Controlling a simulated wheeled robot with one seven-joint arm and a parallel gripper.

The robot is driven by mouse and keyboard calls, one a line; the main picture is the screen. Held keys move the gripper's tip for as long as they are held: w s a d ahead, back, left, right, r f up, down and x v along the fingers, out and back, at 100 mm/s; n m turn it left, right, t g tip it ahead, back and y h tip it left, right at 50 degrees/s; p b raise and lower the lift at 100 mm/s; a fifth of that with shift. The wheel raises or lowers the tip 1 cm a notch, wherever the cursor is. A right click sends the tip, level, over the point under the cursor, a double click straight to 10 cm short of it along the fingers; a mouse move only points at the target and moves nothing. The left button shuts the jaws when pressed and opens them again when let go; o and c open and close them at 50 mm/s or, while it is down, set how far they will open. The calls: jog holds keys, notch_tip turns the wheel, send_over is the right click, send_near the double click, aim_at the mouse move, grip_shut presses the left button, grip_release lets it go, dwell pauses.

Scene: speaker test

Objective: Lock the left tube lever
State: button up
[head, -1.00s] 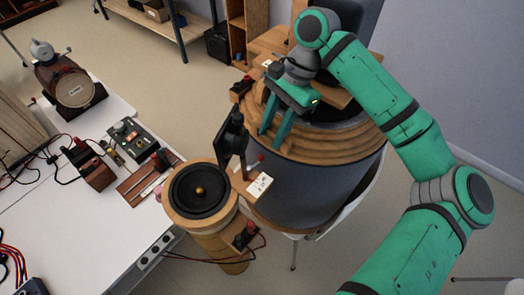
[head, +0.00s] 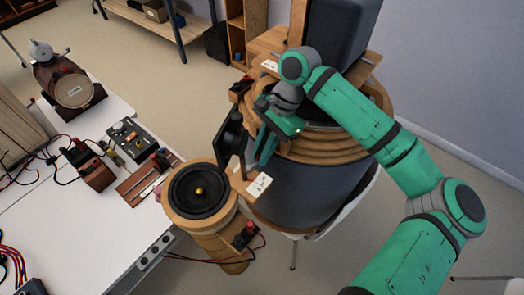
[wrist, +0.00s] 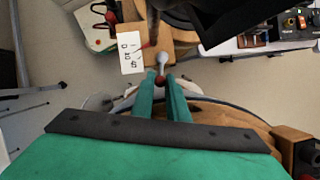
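A small lever with a grey stem and red knob (wrist: 161,78) stands beside a white marked card (wrist: 131,53) in the wrist view. The card also shows in the head view (head: 260,184), on a wooden ledge at the front of the big dark drum-shaped speaker (head: 305,195). My gripper (wrist: 160,80) is at the lever, one fingertip on each side of the knob. A narrow gap shows between the fingers, so they look open; contact with the knob is not clear. In the head view my gripper (head: 262,162) hides the lever.
A black panel (head: 230,135) stands upright just left of my gripper. A round speaker (head: 200,191) on a wooden tube is lower left. The white table (head: 110,235) with wired devices is at left. Open floor lies behind.

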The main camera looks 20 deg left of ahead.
jog(key=shift+w+a+n+g+h, duration=0.2)
jog(key=shift+a+n+h, duration=0.1)
jog(key=shift+n, duration=0.5)
jog(key=shift+w+a+n+g+h, duration=0.15)
jog(key=shift+a+n+h, duration=0.15)
jog(key=shift+n, duration=0.5)
grip_shut()
jog(key=o, duration=0.8)
grip_release()
jog(key=v, duration=1)
jog(key=shift+w+r, duration=0.1)
jog(key=shift+r, duration=0.3)
